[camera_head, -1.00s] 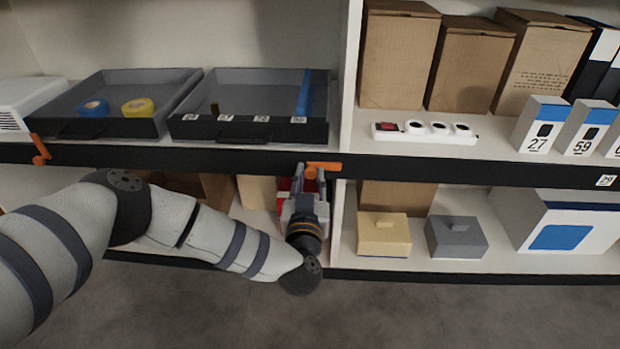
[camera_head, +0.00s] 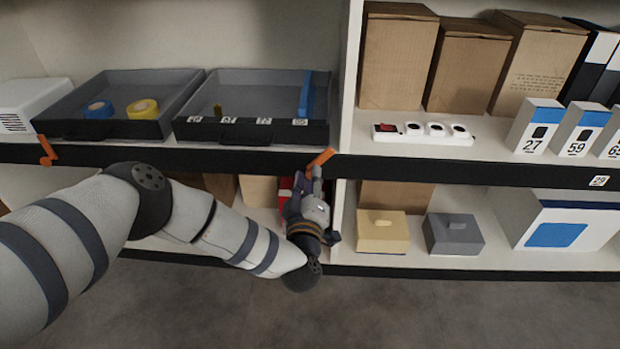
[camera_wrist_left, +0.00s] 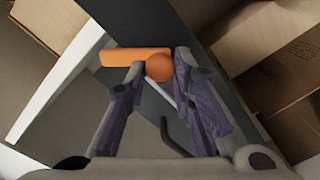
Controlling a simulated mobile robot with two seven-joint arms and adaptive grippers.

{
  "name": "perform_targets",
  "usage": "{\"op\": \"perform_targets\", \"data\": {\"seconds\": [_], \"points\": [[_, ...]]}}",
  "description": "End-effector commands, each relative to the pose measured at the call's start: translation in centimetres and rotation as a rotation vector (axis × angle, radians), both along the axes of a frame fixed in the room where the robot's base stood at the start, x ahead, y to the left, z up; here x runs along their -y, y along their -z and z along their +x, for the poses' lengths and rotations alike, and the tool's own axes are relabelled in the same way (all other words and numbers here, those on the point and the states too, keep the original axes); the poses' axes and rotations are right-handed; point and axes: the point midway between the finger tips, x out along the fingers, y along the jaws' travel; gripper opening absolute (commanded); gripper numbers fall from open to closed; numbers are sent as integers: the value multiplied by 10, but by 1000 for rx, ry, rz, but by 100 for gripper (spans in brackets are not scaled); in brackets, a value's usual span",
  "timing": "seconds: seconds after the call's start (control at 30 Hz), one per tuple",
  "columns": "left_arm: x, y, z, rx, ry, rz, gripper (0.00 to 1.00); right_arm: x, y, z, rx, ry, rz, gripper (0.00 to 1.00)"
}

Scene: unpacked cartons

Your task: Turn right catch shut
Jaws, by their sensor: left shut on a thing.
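The right catch (camera_head: 322,157) is an orange bar with a round knob on the dark shelf edge, below the right tray's right end. In the head view it is tilted, its right end higher. My left gripper (camera_head: 309,184) is at it from below, shut on the catch. In the left wrist view the orange catch (camera_wrist_left: 128,57) shows its knob between the fingertips of the left gripper (camera_wrist_left: 158,72). The left catch (camera_head: 47,151), also orange, hangs steeply at the shelf edge's left. My right gripper is in no view.
Two grey trays stand on the shelf above: the left tray (camera_head: 75,129) holds tape rolls, the right tray (camera_head: 250,132) a blue item. A white upright divider (camera_head: 349,80) is just right of the catch. A red item (camera_head: 285,190) sits behind the gripper.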

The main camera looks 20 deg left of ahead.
Motion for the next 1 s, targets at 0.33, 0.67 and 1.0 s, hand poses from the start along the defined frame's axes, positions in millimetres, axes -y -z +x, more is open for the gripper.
{"op": "perform_targets", "data": {"seconds": [0.33, 0.67, 1.0], "points": [[0, 3, -1, 85, 2, -309, 0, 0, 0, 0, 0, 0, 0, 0], [0, 3, -1, 152, 2, -545, 0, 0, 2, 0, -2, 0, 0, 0], [1, 3, -1, 189, 3, -671, 0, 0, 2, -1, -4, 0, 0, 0]]}}
